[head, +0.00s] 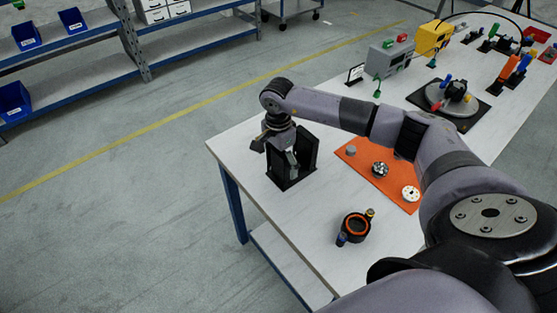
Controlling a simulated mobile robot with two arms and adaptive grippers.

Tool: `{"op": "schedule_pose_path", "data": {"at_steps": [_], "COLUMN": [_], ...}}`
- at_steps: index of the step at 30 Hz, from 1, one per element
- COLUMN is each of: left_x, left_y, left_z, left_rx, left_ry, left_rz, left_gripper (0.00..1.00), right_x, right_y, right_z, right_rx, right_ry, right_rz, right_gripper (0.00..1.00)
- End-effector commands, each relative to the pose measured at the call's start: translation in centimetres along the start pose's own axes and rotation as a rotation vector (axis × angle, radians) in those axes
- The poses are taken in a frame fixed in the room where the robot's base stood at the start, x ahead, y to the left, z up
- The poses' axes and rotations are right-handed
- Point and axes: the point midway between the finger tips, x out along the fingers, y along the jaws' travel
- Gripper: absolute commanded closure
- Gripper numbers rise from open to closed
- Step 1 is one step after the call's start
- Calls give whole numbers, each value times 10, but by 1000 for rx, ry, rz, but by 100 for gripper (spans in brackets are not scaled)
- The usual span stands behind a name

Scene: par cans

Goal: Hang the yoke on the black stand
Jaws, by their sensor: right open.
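The black stand (308,157) is at the left end of the white table. It has a flat base and upright plates. My right gripper (278,148) points down at the stand, overlapping its upper part. It is open. Its fingers are small and partly hidden by the stand, and I cannot tell whether they touch it. A black ring with an orange inner rim (355,228) and knobs on opposite sides lies nearer the front table edge. It may be the yoke, but I cannot tell for sure. It is well apart from the gripper. My left gripper is not in view.
An orange mat (363,170) with small round parts lies right of the stand, partly under my right arm. A round dark turntable (455,100), a grey box (388,60) and a yellow box (434,37) stand farther back. The table between stand and ring is clear.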

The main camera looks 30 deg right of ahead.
Motion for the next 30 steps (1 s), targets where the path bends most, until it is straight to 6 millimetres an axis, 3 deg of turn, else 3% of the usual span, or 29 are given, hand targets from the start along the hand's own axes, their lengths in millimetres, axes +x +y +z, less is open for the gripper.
{"op": "schedule_pose_path", "data": {"at_steps": [5,18,24,30], "left_x": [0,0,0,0], "left_y": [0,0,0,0], "left_z": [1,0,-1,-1], "left_rx": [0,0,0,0], "left_ry": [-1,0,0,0], "left_rz": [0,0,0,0], "left_gripper": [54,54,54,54], "right_x": [-15,-102,-118,-120], "right_y": [-1,-1,0,0], "right_z": [0,0,0,0], "right_rx": [0,0,1,1], "right_ry": [0,0,0,0], "right_rz": [-4,-4,0,0], "right_gripper": [2,2,2,2]}}
